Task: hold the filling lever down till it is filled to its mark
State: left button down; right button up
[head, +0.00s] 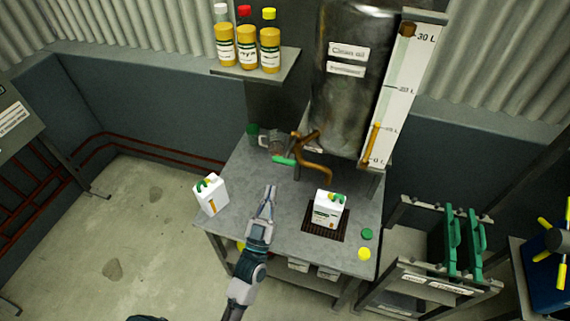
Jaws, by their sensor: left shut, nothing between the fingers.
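A steel tank (352,80) labelled "Clean oil" stands at the back of the grey bench, with a brass tap and spout (318,166) below it. A green-ended lever (284,161) sticks out to the left of the tap. A white canister (329,206) with a green and yellow top stands on a dark drip grate under the spout. Its fill level cannot be made out. My left gripper (270,190) is shut and empty over the bench, in front of the lever and apart from it, left of the canister. My right gripper is not in view.
A second white canister (211,194) stands at the bench's left edge. A clear jug (271,143) is behind the lever. Green (367,234) and yellow (364,254) caps lie right of the grate. A shelf (254,74) holds three bottles. A scale board (405,90) stands beside the tank.

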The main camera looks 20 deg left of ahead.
pick_arm(q)
jog(key=shift+w, duration=0.15)
jog(key=p+x, duration=0.2)
jog(key=x, duration=0.8)
jog(key=shift+w+f+b, duration=0.2)
jog(key=shift+f+b, duration=0.05)
jog(key=shift+f, duration=0.8)
jog(key=shift+w+f+b, duration=0.2)
jog(key=shift+f, duration=0.8)
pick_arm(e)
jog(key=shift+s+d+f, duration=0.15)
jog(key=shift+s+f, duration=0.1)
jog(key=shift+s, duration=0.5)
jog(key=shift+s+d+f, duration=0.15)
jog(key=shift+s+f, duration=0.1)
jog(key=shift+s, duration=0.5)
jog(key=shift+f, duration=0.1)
